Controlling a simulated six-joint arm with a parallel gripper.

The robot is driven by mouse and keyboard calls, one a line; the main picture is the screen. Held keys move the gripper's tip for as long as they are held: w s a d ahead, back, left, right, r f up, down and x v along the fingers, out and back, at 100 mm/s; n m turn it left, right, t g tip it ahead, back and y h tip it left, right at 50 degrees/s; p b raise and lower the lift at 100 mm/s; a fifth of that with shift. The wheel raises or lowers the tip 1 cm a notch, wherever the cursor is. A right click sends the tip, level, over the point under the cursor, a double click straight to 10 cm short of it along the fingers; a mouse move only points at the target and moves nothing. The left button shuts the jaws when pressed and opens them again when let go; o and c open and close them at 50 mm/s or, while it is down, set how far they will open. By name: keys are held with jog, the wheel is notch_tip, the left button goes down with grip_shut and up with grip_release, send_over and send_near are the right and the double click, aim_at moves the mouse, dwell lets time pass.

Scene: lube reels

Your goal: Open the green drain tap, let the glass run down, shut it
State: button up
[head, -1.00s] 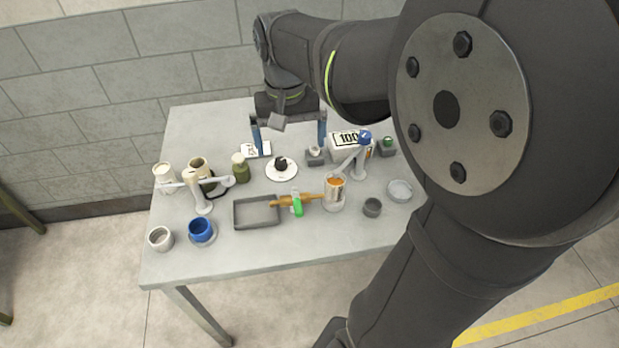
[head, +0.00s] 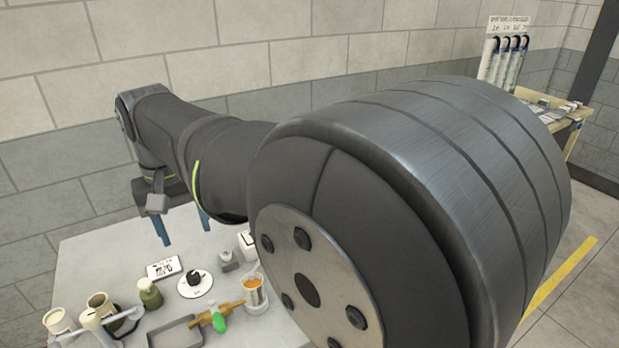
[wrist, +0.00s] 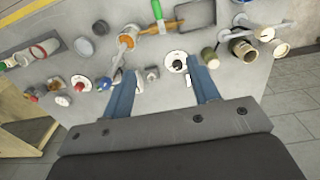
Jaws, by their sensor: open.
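The drain tap has a green handle (head: 219,322) on a brass-coloured body (head: 203,319), low in the head view. The handle also shows at the top of the wrist view (wrist: 157,10). The tap meets the glass (head: 255,293), which holds orange liquid; the glass appears in the wrist view too (wrist: 126,41). The handle's exact angle is too small to read. My gripper (head: 183,226) has two blue fingers, spread and empty, over the back part of the table and apart from the tap. In the wrist view the open fingers (wrist: 160,71) point towards the table.
A dark-rimmed tray (head: 176,333) lies under the tap's spout end. Near my fingers are a white card (head: 164,269), a white dish with a black knob (head: 194,285) and an olive bottle (head: 150,294). Pale cups (head: 59,321) stand at the left. My arm hides the table's right side.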

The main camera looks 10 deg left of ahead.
jog(key=shift+w+d+f+n, duration=0.2)
jog(key=shift+f+n, duration=0.15)
jog(key=shift+n, duration=0.05)
jog(key=c, duration=0.7)
jog(key=d+f+n, duration=0.1)
jog(key=n, duration=0.1)
jog(key=w+d+f+n+g, duration=0.1)
jog(key=f+n, duration=0.1)
jog(key=w+d+f+n+g+y, duration=0.1)
jog(key=n, duration=0.1)
jog(key=shift+w+d+f, duration=0.1)
jog(key=shift+d+f, duration=0.05)
jog(key=shift+f, duration=0.15)
grip_shut()
jog(key=w+d+f+n+g+y, duration=0.2)
jog(key=w+d+f+n+y, duration=0.1)
jog(key=n, duration=0.8)
notch_tip(320, 180, down, 3)
jog(key=d+y, duration=0.1)
jog(key=d, duration=0.1)
jog(key=shift+d+g, duration=0.35)
jog(key=shift+g, duration=0.05)
jog(key=shift+w, duration=0.1)
